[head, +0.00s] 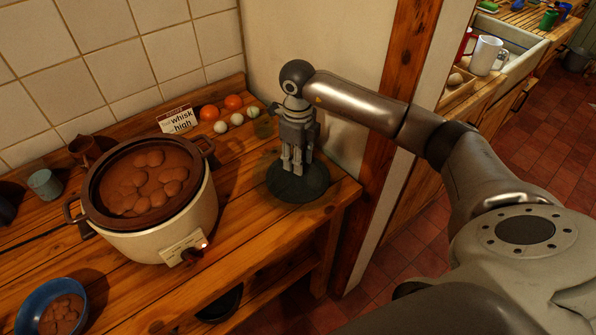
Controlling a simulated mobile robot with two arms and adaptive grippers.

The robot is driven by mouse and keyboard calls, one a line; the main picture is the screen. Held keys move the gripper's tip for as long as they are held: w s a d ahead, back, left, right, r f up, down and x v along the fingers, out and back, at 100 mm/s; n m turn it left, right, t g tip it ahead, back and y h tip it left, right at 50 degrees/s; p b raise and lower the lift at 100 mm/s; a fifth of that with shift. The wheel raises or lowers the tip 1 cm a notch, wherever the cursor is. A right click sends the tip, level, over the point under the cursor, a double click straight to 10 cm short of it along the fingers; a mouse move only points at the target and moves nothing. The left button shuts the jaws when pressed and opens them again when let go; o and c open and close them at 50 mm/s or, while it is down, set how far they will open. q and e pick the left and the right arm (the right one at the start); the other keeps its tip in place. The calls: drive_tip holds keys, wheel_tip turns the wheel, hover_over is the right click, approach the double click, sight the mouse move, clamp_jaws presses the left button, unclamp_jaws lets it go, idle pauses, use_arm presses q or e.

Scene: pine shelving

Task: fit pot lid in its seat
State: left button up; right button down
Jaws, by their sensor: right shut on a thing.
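The pot (150,221) is a cream slow cooker with a brown rim and side handles. It stands uncovered on the wooden counter at left, and brown round lumps show inside. A dark round lid (288,190) is at the counter's right end. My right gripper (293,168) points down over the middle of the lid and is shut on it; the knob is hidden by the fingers. I cannot tell whether the lid touches the counter. My left gripper is not in the head view.
A card (177,119), orange fruits (233,102) and pale eggs (237,119) sit along the wall behind. A brown mug (84,150) and a grey-green cup (44,184) stand left of the pot. A blue bowl (52,306) is at front left. Counter between pot and lid is clear.

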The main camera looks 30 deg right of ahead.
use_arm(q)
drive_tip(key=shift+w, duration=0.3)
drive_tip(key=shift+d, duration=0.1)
use_arm(e)
drive_tip(key=shift+d+r, duration=0.1)
